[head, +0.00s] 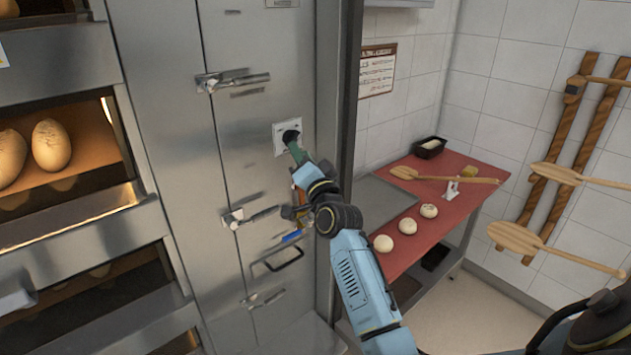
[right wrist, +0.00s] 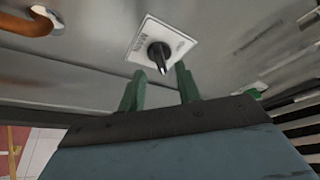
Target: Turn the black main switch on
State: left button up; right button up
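The black main switch (head: 290,136) is a dark knob on a pale square plate on the steel cabinet front. In the right wrist view the switch (right wrist: 159,55) sticks out from its white plate, just beyond the fingertips and between their lines. My right gripper (head: 297,151) reaches up to the switch and hides part of its plate. In the right wrist view my right gripper (right wrist: 160,80) is open, its two green fingers apart with nothing held between them. Whether a finger touches the knob I cannot tell. My left gripper is not in view.
Metal latches (head: 232,82) and a black handle (head: 277,262) stick out from the cabinet. A blue lever (head: 292,236) sits below my right wrist. Ovens with bread (head: 51,145) stand at left. A red table (head: 462,198) with dough balls and a wooden peel stands at right.

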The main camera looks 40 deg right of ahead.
jog(key=b+v, duration=0.1)
jog(key=v, duration=0.9)
jog(key=shift+b, duration=0.4)
jog(key=s+a+f+n+g+y+b, duration=0.1)
jog(key=s+a+f+n+g+b, duration=0.15)
jog(key=f, duration=1.45)
jog(key=s+a+f+n+g+y+b, duration=0.2)
jog(key=s+a+f+g+b, duration=0.15)
jog(key=f, duration=1.25)
jog(key=s+a+f+n+g+y+b, duration=0.1)
jog(key=s+a+f+n+g+b, duration=0.2)
jog(key=f, duration=1.4)
jog(key=s+a+f+n+g+b, duration=0.3)
jog(key=s+f+g, duration=0.3)
jog(key=s+f, duration=1.1)
jog(key=s+f+n+g+b, duration=0.1)
jog(key=s+f, duration=0.3)
jog(key=s, duration=0.3)
jog(key=s+f+n+g+b, duration=0.1)
jog(key=s+f+g, duration=0.1)
jog(key=s+f, duration=0.2)
jog(key=s+d+f+n+g+b, duration=0.1)
jog(key=s+f, duration=0.3)
jog(key=s, duration=0.7)
jog(key=shift+f+n+g, duration=0.25)
jog(key=shift+n+g, duration=0.05)
jog(key=shift+n, duration=0.15)
